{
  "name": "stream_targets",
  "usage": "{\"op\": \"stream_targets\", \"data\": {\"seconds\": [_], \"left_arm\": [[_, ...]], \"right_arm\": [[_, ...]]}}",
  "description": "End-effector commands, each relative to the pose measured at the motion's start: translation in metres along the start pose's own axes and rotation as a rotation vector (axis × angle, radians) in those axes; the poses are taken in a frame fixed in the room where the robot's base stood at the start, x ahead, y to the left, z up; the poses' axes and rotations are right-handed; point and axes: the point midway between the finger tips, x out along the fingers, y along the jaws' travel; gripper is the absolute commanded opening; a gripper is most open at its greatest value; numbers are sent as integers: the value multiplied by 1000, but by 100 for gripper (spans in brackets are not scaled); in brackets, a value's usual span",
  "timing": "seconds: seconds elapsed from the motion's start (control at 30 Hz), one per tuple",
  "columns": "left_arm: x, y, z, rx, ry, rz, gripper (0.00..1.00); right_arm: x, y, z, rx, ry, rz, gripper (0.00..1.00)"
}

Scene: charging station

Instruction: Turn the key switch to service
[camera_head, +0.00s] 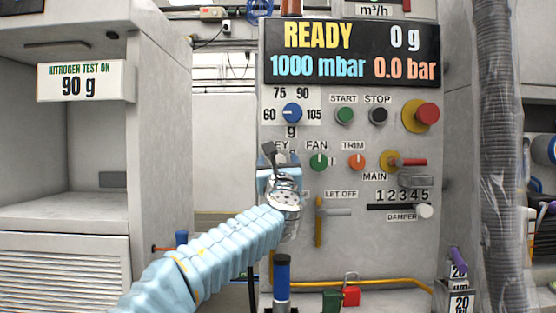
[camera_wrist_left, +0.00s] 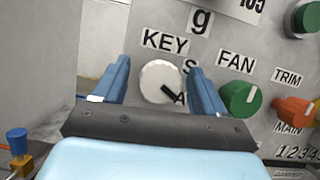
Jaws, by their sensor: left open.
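The key switch (camera_wrist_left: 160,78) is a round, whitish disc with a dark key or pointer, below the KEY label in the left wrist view. The pointer slants to the lower right, towards a partly hidden letter A; a letter S shows at its upper right. My left gripper (camera_wrist_left: 158,67) is open, with one blue finger on each side of the switch. I cannot tell whether the fingers touch it. In the head view my left gripper (camera_head: 277,163) is at the panel and covers the switch and part of its label. My right gripper is not in view.
The green FAN knob (camera_wrist_left: 240,99) sits close to the right finger, with the orange TRIM knob (camera_wrist_left: 296,110) further right. The blue dial (camera_head: 292,113) is just above. The yellow LET OFF lever (camera_head: 319,222) is at the lower right of the gripper. A display (camera_head: 352,52) reads READY.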

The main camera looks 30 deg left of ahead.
Motion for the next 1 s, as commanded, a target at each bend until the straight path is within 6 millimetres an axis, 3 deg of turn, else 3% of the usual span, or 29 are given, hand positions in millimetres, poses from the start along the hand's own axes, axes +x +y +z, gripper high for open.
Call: {"op": "stream_targets", "data": {"seconds": [0.23,0.6,1.0], "left_arm": [[1,0,0,0,0,0,72],[0,0,0,0,0,0,17],[0,-1,-1,-82,0,32,17]], "right_arm": [[0,0,0,0,0,0,43],[0,0,0,0,0,0,43],[3,2,0,1,1,1,43]]}}
